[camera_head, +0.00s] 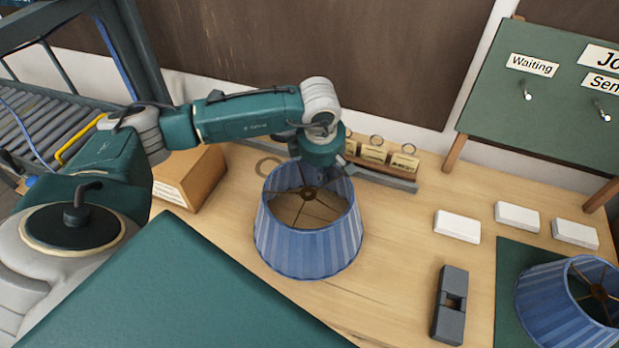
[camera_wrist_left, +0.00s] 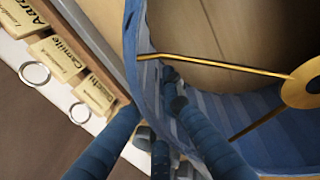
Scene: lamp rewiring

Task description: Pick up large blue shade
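A large blue pleated shade (camera_head: 308,246) stands on the wooden table in the middle of the head view, its open top showing a brass spider frame. My left gripper (camera_head: 318,166) is at its far rim, pointing down. In the left wrist view the shade wall (camera_wrist_left: 150,60) passes between the two fingers (camera_wrist_left: 150,95), one outside and one inside. The fingers look spread, with no firm clamp on the wall visible; the outer fingertip is partly hidden by the wall. Another blue shade (camera_head: 550,306) lies tilted at the right. My right gripper is out of view.
Name tags with rings (camera_head: 374,152) stand in a rail behind the shade. A cardboard box (camera_head: 190,178) is at the left. White blocks (camera_head: 457,226), a dark grey holder (camera_head: 449,305) and a green mat (camera_head: 512,262) are at the right. A green board (camera_head: 550,110) stands behind.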

